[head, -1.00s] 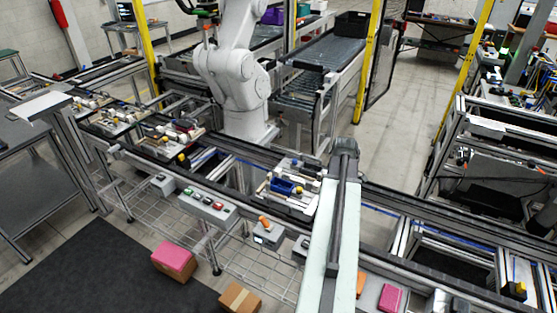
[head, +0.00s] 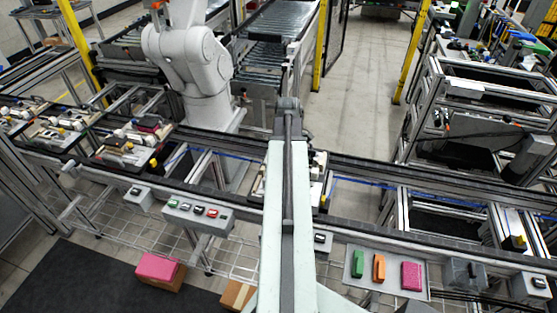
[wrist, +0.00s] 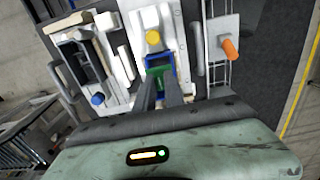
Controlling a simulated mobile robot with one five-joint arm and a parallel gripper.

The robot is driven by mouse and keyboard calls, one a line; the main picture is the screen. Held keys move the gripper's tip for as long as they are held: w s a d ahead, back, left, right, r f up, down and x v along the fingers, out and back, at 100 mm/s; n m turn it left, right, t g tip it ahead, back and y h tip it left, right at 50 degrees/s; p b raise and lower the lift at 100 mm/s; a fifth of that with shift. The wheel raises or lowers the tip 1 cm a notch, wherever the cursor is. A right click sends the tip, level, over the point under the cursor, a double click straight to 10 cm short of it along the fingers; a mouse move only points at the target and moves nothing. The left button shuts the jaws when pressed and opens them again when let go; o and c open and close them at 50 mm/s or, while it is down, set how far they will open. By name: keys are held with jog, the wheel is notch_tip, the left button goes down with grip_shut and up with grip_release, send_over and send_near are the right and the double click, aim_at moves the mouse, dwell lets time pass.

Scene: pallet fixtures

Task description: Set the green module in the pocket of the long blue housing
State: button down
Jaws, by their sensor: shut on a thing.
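My gripper (wrist: 159,84) shows in the wrist view, its two dark fingers shut on a green module (wrist: 157,72). The module overlaps the blue housing (wrist: 148,62), whose blue edges show around it; I cannot tell whether it is inside the pocket or just above it. The housing lies on a pale pallet fixture, just below a yellow knob (wrist: 153,37). In the head view my arm hides the housing, the gripper and most of that fixture. Another green piece (head: 357,264) lies on a grey tray on the right.
Orange (head: 379,268) and pink (head: 411,276) blocks share the tray (head: 352,286). The conveyor rail (head: 420,243) runs across the front, with a button box (head: 197,216) left of my arm. A white robot arm (head: 190,75) stands behind. A blue knob (wrist: 97,99) is left of my fingers.

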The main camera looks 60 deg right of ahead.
jog(key=shift+f+b, duration=3.2)
jog(key=shift+f+b, duration=0.75)
jog(key=c, duration=1.7)
grip_release()
jog(key=shift+c, duration=0.2)
jog(key=shift+r, duration=0.15)
jog(key=shift+r+p, duration=1.25)
jog(key=shift+p, duration=0.15)
